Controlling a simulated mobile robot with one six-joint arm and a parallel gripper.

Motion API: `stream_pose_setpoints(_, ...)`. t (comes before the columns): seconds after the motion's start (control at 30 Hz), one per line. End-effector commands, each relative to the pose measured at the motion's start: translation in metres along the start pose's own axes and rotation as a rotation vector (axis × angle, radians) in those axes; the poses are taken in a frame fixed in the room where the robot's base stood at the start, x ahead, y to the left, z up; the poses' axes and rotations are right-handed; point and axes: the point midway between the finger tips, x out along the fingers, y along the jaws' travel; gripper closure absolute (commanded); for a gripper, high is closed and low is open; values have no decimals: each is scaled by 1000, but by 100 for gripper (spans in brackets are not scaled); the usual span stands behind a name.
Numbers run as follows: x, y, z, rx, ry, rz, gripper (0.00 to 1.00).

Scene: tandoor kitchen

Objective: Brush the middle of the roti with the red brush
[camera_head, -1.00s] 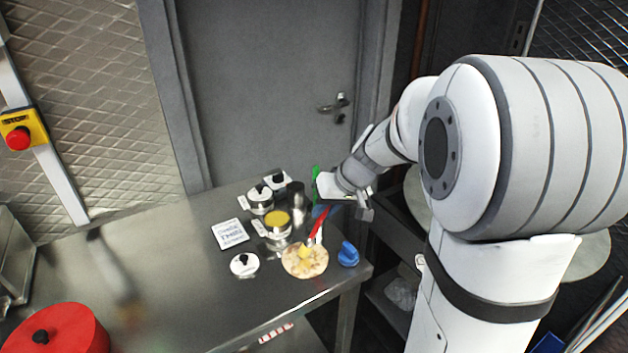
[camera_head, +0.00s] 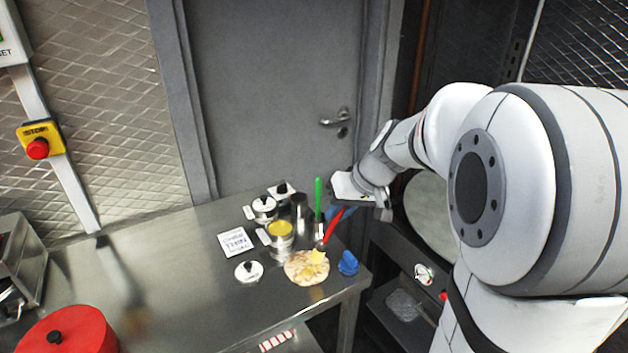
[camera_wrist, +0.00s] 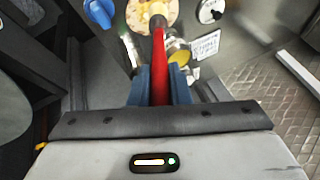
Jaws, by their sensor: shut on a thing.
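My gripper (camera_head: 340,210) is shut on the red brush (camera_head: 334,226), which slants down to the roti (camera_head: 300,270). The brush's yellow head is over the roti's upper right part in the head view; I cannot tell whether it touches. The roti lies flat near the table's front right corner. In the wrist view the blue fingers of my gripper (camera_wrist: 160,88) clasp the red handle (camera_wrist: 158,55). The brush head lies over part of the roti (camera_wrist: 136,14) there, at the top of the picture.
A steel pot with yellow contents (camera_head: 281,230) stands just behind the roti. A green-handled brush (camera_head: 318,195) stands upright behind it. A blue object (camera_head: 348,262) is close on the right. A lid (camera_head: 249,271) and printed card (camera_head: 237,241) lie left.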

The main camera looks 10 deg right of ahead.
Motion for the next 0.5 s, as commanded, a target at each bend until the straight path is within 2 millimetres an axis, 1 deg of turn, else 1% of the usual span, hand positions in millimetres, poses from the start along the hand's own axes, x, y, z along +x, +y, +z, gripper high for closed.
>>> stream_pose_setpoints(0.03, -7, -3, -3, -1, 1, 0, 100)
stream_pose_setpoints(0.2, -18, -7, -7, -1, -1, -1, 100)
stream_pose_setpoints(0.5, -23, -9, -9, -1, -1, -1, 100)
